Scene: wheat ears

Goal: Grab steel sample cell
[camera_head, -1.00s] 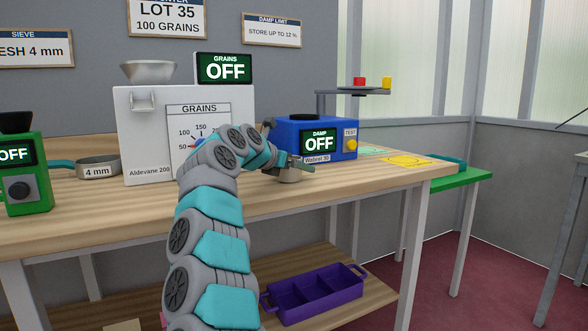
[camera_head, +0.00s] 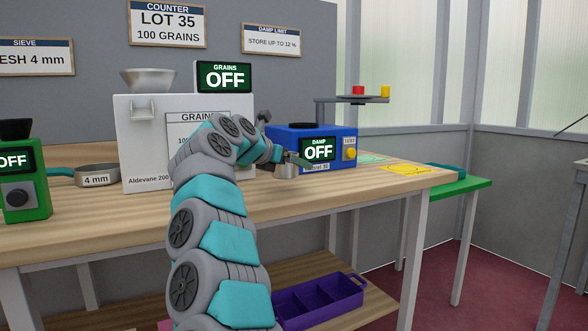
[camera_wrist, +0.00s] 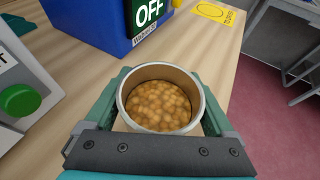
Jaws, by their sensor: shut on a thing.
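The steel sample cell (camera_wrist: 160,73) is a round metal cup, filled with tan grains, and sits between my gripper's two green fingers in the wrist view. My gripper (camera_head: 297,162) is shut on it, one finger on each side. The cell looks upright, its open top facing the wrist camera. In the head view the cell (camera_head: 286,172) is small and partly hidden by my gripper, in front of the blue damp meter (camera_head: 292,139). It appears a little above the table, though the gap is hard to judge.
The damp meter, its screen reading OFF, stands close behind my gripper. The white grain counter (camera_head: 140,150) is to its left, with a sieve (camera_head: 97,174) beyond. A yellow marked pad (camera_head: 405,169) lies at right. A purple tray (camera_head: 320,302) is on the lower shelf.

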